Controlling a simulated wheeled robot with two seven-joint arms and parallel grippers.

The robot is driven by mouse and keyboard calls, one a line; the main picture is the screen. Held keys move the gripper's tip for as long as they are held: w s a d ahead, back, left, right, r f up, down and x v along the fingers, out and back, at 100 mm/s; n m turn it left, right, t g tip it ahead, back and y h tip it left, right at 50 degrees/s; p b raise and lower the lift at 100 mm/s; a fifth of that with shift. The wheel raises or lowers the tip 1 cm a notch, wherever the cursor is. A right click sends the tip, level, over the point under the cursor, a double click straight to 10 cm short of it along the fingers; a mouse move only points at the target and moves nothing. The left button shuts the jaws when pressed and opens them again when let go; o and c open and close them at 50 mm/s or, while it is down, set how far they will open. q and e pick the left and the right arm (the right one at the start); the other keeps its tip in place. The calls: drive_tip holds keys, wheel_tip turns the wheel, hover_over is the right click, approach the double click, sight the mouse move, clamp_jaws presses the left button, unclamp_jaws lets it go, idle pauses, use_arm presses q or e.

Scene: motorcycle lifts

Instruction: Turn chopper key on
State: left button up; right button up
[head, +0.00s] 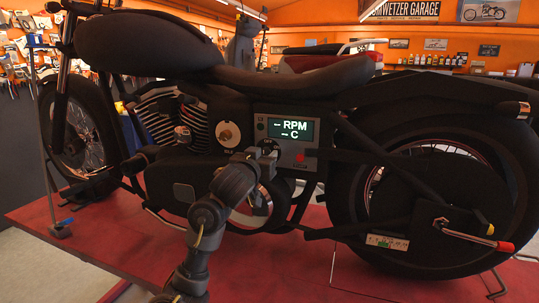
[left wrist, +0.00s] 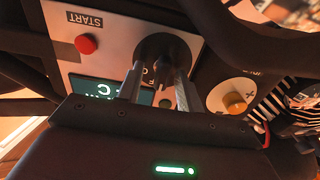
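The chopper (head: 300,80) stands on a red lift. Its control panel (head: 300,130) carries a lit display reading "-- RPM" and "-- C". The dark round key switch (head: 268,148) sits below the display, partly hidden by my left gripper (head: 262,157). In the left wrist view the panel appears upside down. There the key switch (left wrist: 168,48) lies just beyond the fingertips, with a small dark key (left wrist: 164,74) between them. The fingers of my left gripper (left wrist: 158,86) are apart, one on each side of the key; contact is unclear. My right gripper is not in view.
A red START button (left wrist: 86,44) is on the panel beside the key switch. A yellow-orange knob (left wrist: 235,103) is on the other side. Frame tubes run close around the panel. The red lift platform (head: 110,240) extends below the chopper.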

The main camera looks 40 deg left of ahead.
use_arm(q)
drive_tip(key=shift+a, duration=0.15)
clamp_jaws()
idle(0.4)
drive_tip(key=m, duration=0.5)
drive_tip(key=shift+m, duration=0.4)
drive_tip(key=m, duration=0.5)
drive_tip(key=shift+d+f+m, duration=0.1)
drive_tip(key=shift+d+m, duration=0.1)
drive_tip(key=shift+m, duration=0.5)
